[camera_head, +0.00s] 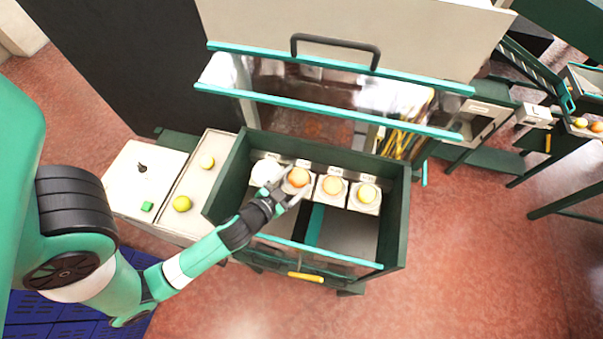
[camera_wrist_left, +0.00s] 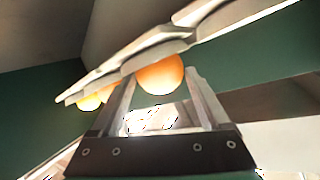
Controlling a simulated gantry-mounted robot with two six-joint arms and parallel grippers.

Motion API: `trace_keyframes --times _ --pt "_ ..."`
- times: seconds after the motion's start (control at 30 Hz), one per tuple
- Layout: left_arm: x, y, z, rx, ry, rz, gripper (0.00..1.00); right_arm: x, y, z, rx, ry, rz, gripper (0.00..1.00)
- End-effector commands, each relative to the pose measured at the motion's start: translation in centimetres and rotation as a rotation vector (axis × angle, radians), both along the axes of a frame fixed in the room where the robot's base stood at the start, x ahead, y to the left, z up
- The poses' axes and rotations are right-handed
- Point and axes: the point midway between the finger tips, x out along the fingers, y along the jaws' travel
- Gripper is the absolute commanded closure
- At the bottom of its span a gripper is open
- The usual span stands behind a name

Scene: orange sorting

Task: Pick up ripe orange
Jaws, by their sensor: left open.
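An orange fruit (camera_head: 299,177) sits on a white holder in the dark green bin, and my left gripper (camera_head: 289,191) is right at it with open fingers. In the left wrist view this orange fruit (camera_wrist_left: 160,74) shows between the fingertips of the gripper (camera_wrist_left: 161,82), beyond them; I cannot tell whether they touch it. My right gripper is not in view.
The dark green bin (camera_head: 397,215) has high walls and a teal front bar (camera_head: 320,256). A glass panel with teal rails (camera_head: 330,113) stands behind the bin.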

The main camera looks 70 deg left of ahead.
Motion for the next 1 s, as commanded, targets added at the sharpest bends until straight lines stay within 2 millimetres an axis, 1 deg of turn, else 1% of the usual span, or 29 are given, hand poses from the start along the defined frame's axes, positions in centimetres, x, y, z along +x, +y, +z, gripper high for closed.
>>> trace_keyframes --times 0.03,0.07,0.1,0.27,0.4,0.43,0.63,0.77,0.87,1.0 --pt "0.0 0.0 0.0 0.000 0.000 0.000 0.20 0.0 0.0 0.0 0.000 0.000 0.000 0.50" --pt "0.0 0.0 0.0 0.000 0.000 0.000 0.24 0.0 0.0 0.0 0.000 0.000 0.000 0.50" --pt "0.0 0.0 0.0 0.000 0.000 0.000 0.31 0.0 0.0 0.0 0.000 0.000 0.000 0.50" --pt "0.0 0.0 0.0 0.000 0.000 0.000 0.60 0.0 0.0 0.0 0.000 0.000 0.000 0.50" --pt "0.0 0.0 0.0 0.000 0.000 0.000 0.85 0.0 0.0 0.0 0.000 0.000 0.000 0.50" --pt "0.0 0.0 0.1 0.000 -0.001 0.000 0.89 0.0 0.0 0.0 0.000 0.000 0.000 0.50" --pt "0.0 0.0 0.1 0.000 -0.001 0.000 0.89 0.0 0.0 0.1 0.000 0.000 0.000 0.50" --pt "0.0 -0.1 0.7 0.000 -0.001 -0.001 0.89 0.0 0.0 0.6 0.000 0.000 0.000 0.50" --pt "0.1 -0.1 1.8 0.000 -0.001 -0.004 0.89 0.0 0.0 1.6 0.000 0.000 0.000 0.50" --pt "0.3 -0.4 4.3 0.001 -0.001 -0.011 0.89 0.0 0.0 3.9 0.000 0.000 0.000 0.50"
